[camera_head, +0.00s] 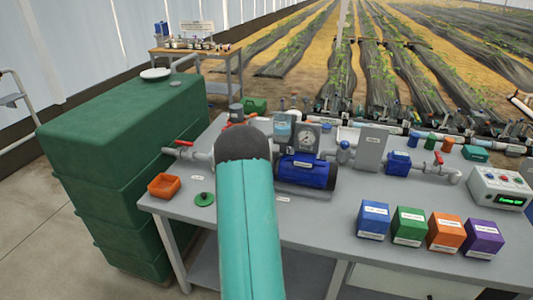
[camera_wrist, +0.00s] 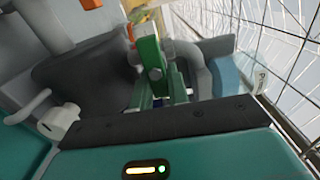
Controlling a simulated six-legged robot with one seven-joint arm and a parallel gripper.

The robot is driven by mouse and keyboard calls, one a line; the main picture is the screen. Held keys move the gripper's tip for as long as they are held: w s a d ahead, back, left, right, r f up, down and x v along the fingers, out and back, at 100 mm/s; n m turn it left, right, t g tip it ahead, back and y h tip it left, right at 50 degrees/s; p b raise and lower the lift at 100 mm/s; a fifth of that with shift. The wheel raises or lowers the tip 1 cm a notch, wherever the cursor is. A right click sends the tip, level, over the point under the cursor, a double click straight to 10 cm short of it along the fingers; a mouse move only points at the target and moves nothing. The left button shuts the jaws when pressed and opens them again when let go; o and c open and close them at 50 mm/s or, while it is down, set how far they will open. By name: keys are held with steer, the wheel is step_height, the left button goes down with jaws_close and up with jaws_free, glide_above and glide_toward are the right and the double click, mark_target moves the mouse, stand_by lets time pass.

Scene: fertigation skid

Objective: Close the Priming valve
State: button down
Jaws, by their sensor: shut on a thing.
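My gripper (camera_wrist: 162,84) shows in the wrist view, beyond the dark bar of its housing. It is shut on a green handle (camera_wrist: 150,52) with a dark round spot, which appears to be the Priming valve's. The fingers and handle overlap, so the exact contact is unclear. In the head view my teal arm covers the gripper and this valve. The handle's angle to its pipe cannot be told.
A red-handled valve (camera_head: 184,144) is by the green tank (camera_head: 115,125). A blue pump (camera_head: 305,171) and gauge (camera_head: 306,138) are close right of my arm. An orange tray (camera_head: 164,186) and green round part (camera_head: 204,199) lie left. Coloured boxes (camera_head: 409,226) stand right.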

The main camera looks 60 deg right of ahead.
steer(key=c, duration=1.4)
jaws_free()
steer(key=shift+w+a+f, duration=0.1)
steer(key=shift+w, duration=0.1)
steer(key=shift+o, duration=0.2)
steer(key=shift+s, duration=0.1)
steer(key=s+a, duration=0.2)
steer(key=a, duration=1.1)
steer(key=shift+a, duration=0.25)
